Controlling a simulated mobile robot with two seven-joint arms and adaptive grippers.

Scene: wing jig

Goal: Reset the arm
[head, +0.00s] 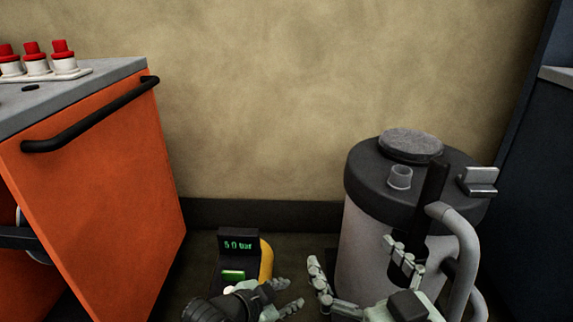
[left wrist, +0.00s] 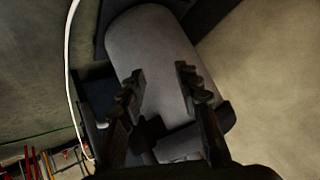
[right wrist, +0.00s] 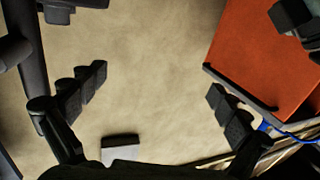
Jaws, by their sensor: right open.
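My left gripper (head: 289,294) is low in the middle of the head view, in front of the pressure unit, its fingers pointing right. In the left wrist view its fingers (left wrist: 160,73) stand apart with nothing held between them; the grey tank (left wrist: 152,50) is beyond them. My right gripper (head: 358,254) is in front of the tank (head: 365,230) in the head view. In the right wrist view its fingers (right wrist: 158,82) are wide apart and empty, with the wall beyond.
An orange cabinet (head: 110,190) with a black handle stands at the left; red-capped bottles (head: 34,58) sit on its top. A pressure unit (head: 238,245) with a lit display is on the floor, beside a yellow part (head: 266,260). A dark cabinet (head: 540,170) stands at the right edge.

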